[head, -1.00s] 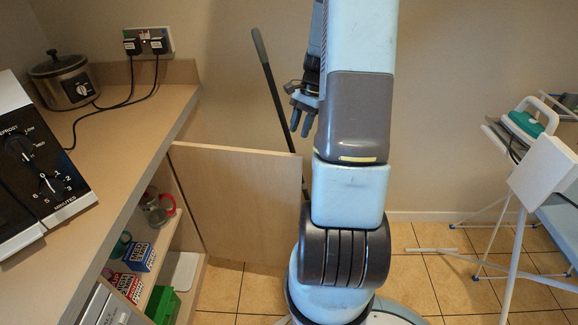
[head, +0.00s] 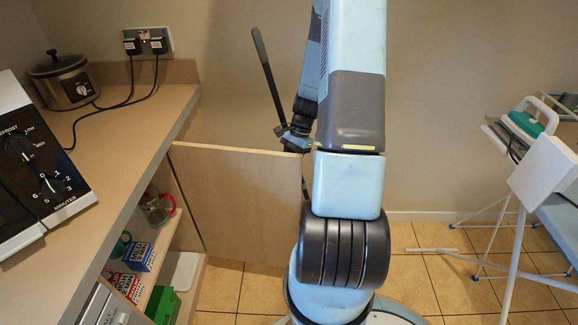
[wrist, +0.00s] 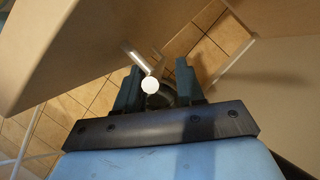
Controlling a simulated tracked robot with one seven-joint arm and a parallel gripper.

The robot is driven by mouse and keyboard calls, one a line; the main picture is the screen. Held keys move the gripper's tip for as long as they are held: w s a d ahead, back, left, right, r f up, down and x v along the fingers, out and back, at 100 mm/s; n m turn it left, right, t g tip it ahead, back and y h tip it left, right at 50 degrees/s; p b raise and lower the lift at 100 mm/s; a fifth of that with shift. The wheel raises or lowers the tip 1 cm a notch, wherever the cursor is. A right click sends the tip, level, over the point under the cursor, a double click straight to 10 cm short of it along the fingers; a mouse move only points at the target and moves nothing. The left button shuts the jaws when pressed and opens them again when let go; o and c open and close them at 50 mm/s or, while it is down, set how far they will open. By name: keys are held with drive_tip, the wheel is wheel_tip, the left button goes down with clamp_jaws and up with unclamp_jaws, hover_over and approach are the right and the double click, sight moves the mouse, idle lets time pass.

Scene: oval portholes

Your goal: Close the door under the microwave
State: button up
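The door under the microwave is a plain light-wood panel (head: 235,200), standing wide open from the cabinet. The microwave (head: 35,160) is on the worktop at the left, only partly in view. My gripper (head: 290,140) is at the top of the door near its free right end, partly hidden behind my arm. In the wrist view my gripper (wrist: 158,78) has its two dark fingers apart. A pale round end on a thin rod (wrist: 150,84) shows between them; I cannot tell what it is. I cannot tell whether the gripper touches the door.
A dark pole (head: 265,75) leans on the wall behind the door. The open cabinet shelves hold a glass jug (head: 157,208), boxes (head: 138,257) and a green box (head: 163,304). A slow cooker (head: 62,80) stands on the worktop (head: 125,130). An ironing board with an iron (head: 525,118) is at the right.

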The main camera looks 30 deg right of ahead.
drive_tip(key=shift+a+f, duration=0.2)
drive_tip(key=shift+f, duration=0.3)
clamp_jaws()
idle(0.3)
